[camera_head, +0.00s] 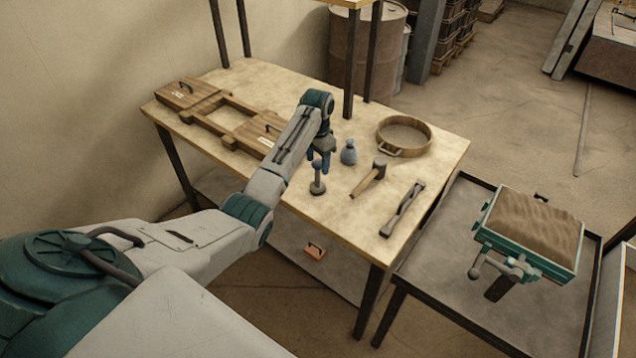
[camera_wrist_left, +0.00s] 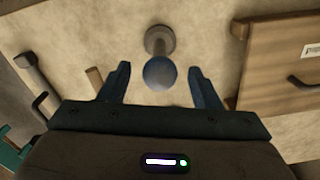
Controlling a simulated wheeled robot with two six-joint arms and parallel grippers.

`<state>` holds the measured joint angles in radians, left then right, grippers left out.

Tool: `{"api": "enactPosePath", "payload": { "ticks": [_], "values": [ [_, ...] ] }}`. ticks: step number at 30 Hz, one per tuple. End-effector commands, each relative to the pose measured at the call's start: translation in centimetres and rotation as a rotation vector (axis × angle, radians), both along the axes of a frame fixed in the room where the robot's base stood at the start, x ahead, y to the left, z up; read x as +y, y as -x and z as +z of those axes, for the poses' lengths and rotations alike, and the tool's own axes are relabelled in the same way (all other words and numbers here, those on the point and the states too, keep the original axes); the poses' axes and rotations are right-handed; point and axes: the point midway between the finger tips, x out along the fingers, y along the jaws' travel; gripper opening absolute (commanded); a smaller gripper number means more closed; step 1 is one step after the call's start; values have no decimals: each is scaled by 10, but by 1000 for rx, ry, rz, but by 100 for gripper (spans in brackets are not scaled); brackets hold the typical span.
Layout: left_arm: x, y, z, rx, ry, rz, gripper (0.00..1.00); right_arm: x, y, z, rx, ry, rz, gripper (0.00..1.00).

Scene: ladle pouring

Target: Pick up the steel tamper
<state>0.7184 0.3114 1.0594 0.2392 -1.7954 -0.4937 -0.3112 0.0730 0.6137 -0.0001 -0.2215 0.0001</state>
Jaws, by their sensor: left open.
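The steel tamper (camera_head: 317,185) stands upright on the wooden table near its front edge, with a round base and a bluish knob on top. My left gripper (camera_head: 321,158) is above it, pointing down. In the left wrist view the tamper (camera_wrist_left: 160,70) shows its knob between the two open fingers of my left gripper (camera_wrist_left: 160,86), with a gap on each side. The grey base lies beyond the fingertips. My right gripper is not in view.
A blue-grey pouch (camera_head: 349,152), a wooden mallet (camera_head: 369,178), a metal tool (camera_head: 402,208) and a round sieve (camera_head: 404,137) lie right of the tamper. Wooden mould boxes (camera_head: 188,93) lie left. A sand-filled flask (camera_head: 532,224) stands on a lower cart.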

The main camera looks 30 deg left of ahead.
Motion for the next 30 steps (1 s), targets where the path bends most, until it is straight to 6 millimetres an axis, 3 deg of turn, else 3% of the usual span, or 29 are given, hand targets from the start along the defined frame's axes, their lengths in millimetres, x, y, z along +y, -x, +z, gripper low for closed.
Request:
{"api": "enactPosePath", "payload": {
  "ticks": [1,6,15,23,30],
  "values": [
    [-1,1,-4,6,2,0,57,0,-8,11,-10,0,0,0],
    [0,0,-29,3,0,-1,57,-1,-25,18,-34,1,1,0],
    [0,0,-37,1,0,-1,57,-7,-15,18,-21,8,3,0],
    [0,0,-37,1,0,-1,8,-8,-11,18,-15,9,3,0],
    [0,0,-36,-1,-1,-1,8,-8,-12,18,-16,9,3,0]
  ]
}}
